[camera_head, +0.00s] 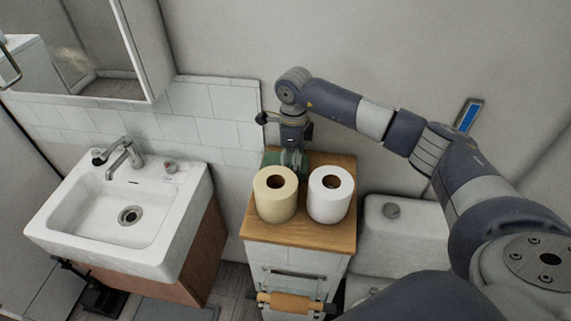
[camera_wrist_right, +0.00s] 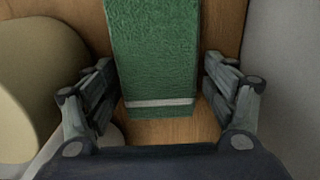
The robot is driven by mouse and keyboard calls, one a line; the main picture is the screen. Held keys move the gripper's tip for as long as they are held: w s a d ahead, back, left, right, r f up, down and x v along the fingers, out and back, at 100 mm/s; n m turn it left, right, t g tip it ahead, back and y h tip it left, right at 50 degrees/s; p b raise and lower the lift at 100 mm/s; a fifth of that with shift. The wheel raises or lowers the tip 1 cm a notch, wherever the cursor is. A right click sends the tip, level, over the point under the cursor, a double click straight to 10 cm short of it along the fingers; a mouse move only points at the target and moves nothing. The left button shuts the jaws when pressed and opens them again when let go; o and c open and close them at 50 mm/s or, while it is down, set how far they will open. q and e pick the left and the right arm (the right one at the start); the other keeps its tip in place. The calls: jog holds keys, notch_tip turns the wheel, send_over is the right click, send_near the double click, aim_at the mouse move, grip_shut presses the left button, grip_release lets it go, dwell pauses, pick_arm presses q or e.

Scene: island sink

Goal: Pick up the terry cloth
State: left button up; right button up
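The terry cloth (camera_wrist_right: 153,55) is green with a white stripe near one end. It lies folded on the wooden top of the small cabinet, and in the head view only a part of it (camera_head: 271,158) shows behind the toilet rolls. My right gripper (camera_wrist_right: 163,105) is open, with one finger on each side of the cloth and a gap to it on both sides. In the head view my right gripper (camera_head: 291,158) points down over the cloth.
A cream toilet roll (camera_head: 276,205) and a white toilet roll (camera_head: 329,205) stand on the cabinet top (camera_head: 300,236) in front of the cloth. The cream roll (camera_wrist_right: 35,90) is close to my right gripper. A sink (camera_head: 75,205) is at left, a toilet (camera_head: 400,235) at right.

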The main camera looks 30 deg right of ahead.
jog(key=c, duration=0.6)
notch_tip(320, 180, up, 9)
jog(key=b, duration=0.3)
jog(key=shift+r, duration=0.6)
jog(key=o, duration=0.4)
jog(key=shift+c, duration=1.4)
